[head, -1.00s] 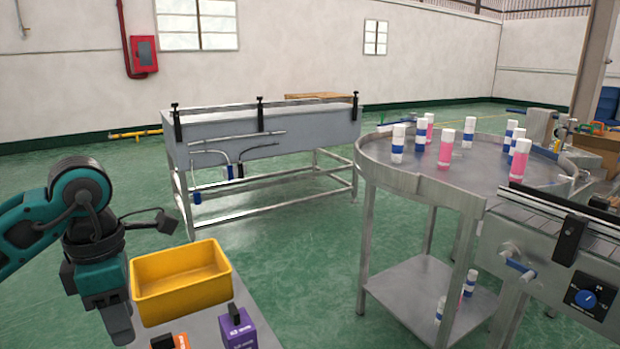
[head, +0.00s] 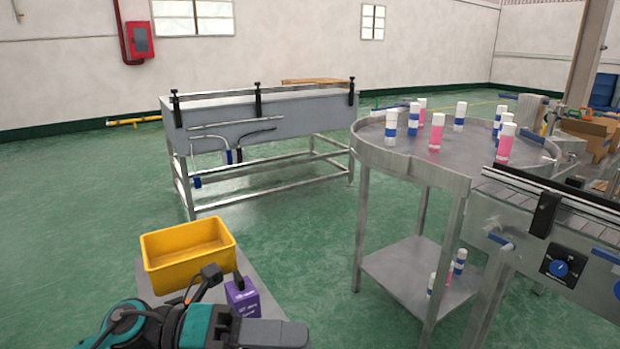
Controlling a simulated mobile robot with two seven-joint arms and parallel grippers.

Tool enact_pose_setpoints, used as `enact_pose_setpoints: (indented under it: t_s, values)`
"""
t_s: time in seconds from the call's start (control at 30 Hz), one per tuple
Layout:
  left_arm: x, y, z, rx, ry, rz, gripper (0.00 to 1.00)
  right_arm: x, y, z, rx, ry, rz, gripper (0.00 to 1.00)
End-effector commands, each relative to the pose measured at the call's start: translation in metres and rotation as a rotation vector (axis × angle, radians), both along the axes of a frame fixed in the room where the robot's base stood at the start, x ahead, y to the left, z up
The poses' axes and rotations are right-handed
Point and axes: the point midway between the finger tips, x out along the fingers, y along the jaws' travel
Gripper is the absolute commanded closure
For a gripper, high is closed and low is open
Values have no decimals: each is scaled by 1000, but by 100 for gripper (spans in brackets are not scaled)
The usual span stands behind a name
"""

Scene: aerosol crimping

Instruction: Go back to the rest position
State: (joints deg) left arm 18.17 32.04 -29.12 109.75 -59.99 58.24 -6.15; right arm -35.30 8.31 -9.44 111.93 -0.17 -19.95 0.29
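My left arm crosses the bottom left of the head view. Its teal and black wrist lies over the front of the grey cart top, and my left gripper (head: 272,333) shows as a dark grey shape at its right end. The fingertips are not clear, so I cannot tell whether it is open or shut. No held object shows. My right gripper is out of view.
A yellow bin (head: 188,262) and a purple box (head: 241,297) sit on the cart just beyond my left arm. A round steel table (head: 395,160) with several bottles stands right, joined by a conveyor (head: 520,215). A grey tank (head: 270,120) stands behind. Green floor between is clear.

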Motion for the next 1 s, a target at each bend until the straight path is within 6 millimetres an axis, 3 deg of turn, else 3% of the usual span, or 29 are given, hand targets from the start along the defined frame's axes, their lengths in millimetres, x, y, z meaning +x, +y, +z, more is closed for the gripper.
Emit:
enact_pose_setpoints:
  t_s: [0.07,0.17,0.27,0.37,0.5,0.6,0.7,0.83,1.0]
  values:
    - [12,1,8,-203,207,141,60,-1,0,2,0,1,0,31]
    - [35,18,1,-420,479,338,60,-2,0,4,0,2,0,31]
    - [55,48,-29,-603,775,551,60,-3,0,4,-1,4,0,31]
    - [60,82,-84,-750,1090,779,60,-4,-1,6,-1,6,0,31]
    - [32,122,-175,-885,1515,1075,60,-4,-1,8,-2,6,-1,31]
    - [-1,137,-225,-931,1745,1231,60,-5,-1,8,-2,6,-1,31]
    - [-31,144,-258,-953,1908,1337,60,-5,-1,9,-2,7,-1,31]
    - [-54,147,-279,-962,2020,1407,60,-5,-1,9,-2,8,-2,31]
    - [-58,148,-282,-964,2039,1418,60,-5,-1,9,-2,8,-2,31]
